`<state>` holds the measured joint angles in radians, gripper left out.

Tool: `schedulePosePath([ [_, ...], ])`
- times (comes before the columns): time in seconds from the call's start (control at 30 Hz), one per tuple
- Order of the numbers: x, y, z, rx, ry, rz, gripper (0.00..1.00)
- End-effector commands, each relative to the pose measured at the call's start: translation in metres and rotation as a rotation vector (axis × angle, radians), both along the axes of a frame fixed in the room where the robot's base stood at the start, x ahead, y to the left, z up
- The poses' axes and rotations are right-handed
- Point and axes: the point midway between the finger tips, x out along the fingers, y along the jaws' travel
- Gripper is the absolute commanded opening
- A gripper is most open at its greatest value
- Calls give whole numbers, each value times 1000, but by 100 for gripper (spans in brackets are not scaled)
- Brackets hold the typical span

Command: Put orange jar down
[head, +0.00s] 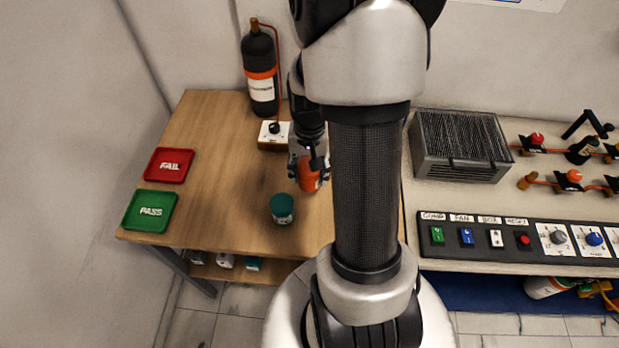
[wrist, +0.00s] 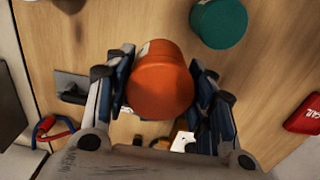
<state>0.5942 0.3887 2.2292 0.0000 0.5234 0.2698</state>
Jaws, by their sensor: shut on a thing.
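The orange jar (head: 309,178) is between the fingers of my gripper (head: 311,171), over the right part of the wooden table (head: 215,150). In the wrist view my gripper (wrist: 163,88) is shut on the orange jar (wrist: 160,82), with one finger on each side and the lid facing the camera. I cannot tell whether the jar's base touches the table. My arm hides the table's right part in the head view.
A teal-lidded jar (head: 282,208) stands left of and nearer than the orange jar. A red FAIL tray (head: 169,166) and green PASS tray (head: 150,211) lie at the left. A small knob box (head: 273,135) and dark gas bottle (head: 260,75) stand behind. Table between trays and jars is clear.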

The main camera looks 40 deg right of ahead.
Motion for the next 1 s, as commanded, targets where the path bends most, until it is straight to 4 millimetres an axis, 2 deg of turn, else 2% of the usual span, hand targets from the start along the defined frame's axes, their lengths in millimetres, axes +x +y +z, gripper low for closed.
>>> schedulePosePath([
  [0.03, 1, -1, 21, -3, -5, 0, 14],
  [0.2, 1, -1, 67, -3, -5, 0, 14],
  [0.43, 1, 0, 106, -2, -3, 0, 14],
  [0.6, 0, 0, 117, 0, 0, 0, 14],
  [0.83, 3, 3, 117, 0, 0, 14, 14],
  [0.93, 15, 16, 110, 2, 1, 81, 14],
  [1.0, 29, 33, 103, 2, 1, 165, 14],
])
